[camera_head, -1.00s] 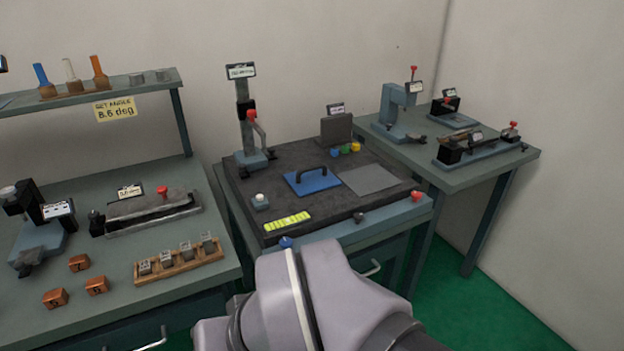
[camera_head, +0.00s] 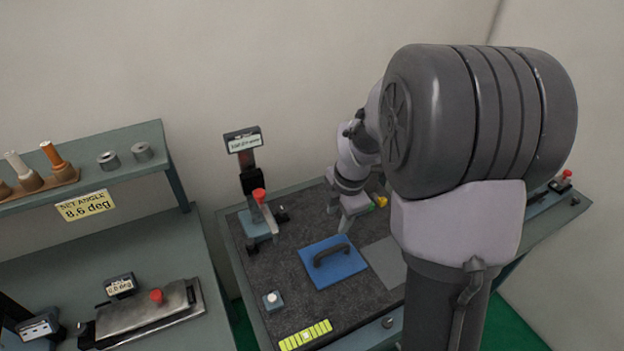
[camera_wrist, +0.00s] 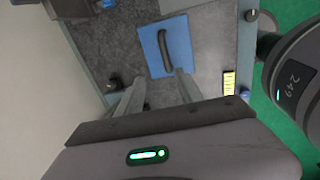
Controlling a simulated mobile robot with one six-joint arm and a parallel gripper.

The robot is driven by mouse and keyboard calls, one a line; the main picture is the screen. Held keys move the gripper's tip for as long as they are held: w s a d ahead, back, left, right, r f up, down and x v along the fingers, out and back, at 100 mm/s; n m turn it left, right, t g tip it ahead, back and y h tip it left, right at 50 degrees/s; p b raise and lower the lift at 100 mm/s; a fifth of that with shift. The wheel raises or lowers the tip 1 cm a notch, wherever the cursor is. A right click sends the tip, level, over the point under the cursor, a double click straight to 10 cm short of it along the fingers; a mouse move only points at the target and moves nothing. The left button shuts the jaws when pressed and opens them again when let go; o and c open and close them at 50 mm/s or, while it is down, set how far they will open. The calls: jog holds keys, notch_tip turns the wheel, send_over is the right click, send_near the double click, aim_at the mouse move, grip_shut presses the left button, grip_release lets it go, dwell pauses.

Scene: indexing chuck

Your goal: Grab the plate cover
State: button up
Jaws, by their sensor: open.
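The plate cover (camera_head: 343,272) is a flat blue square with a black bar handle (camera_head: 331,252), lying on the dark bench top. It also shows in the wrist view (camera_wrist: 183,48), with its handle (camera_wrist: 164,48) upright in the picture. My gripper (camera_head: 347,222) is above the bench, just behind the cover in the head view, and holds nothing. In the wrist view its two fingers (camera_wrist: 158,90) are spread apart, with the cover beyond their tips. The fingers look apart from the handle. My arm hides part of the bench's right side.
A grey plate (camera_head: 384,262) lies right of the cover. A stand with a red-knobbed lever (camera_head: 259,197) rises behind left. A white button box (camera_head: 272,300) and a yellow-green strip (camera_head: 306,335) lie in front. The left bench (camera_head: 165,255) holds a vise-like fixture.

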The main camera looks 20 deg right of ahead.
jog(key=b, duration=0.2)
send_near(328, 251)
jog(key=f+b, duration=0.1)
jog(key=f, duration=0.1)
jog(key=w+f, duration=0.1)
jog(key=f, duration=0.2)
jog(key=shift+b, duration=0.35)
jog(key=shift+f, duration=0.65)
jog(key=f+b, duration=0.1)
jog(key=f, duration=0.1)
jog(key=w+f+b, duration=0.1)
jog(key=f, duration=0.1)
jog(key=shift+w+a+f, duration=0.1)
jog(key=shift+f, duration=0.25)
jog(key=shift+r, duration=0.1)
jog(key=shift+c, duration=0.9)
grip_shut()
